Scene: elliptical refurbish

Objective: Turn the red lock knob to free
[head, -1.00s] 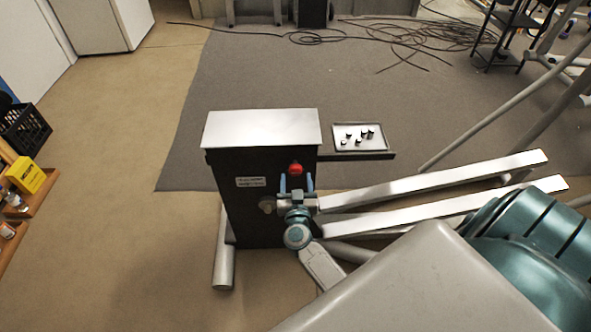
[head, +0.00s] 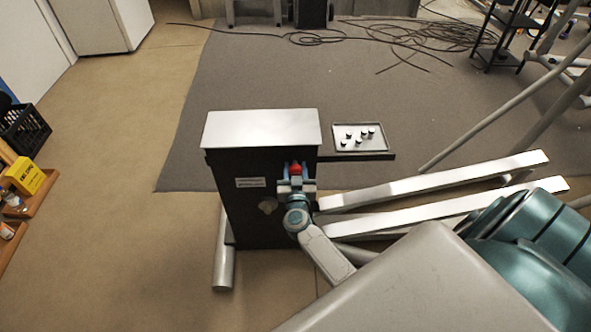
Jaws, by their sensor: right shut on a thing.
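The red lock knob (head: 296,168) sits high on the front of the dark machine housing (head: 245,215), near its right edge. My right gripper (head: 296,171) comes up from below, and its blue fingers are shut on the knob, one on each side. Part of the knob is hidden by the fingers and wrist, and its turned angle cannot be told. My left gripper is not in view.
Two long pale rails (head: 440,180) run right from the housing. A tray (head: 376,147) with several small dark parts stands beside it. Open floor (head: 130,240) lies to the left.

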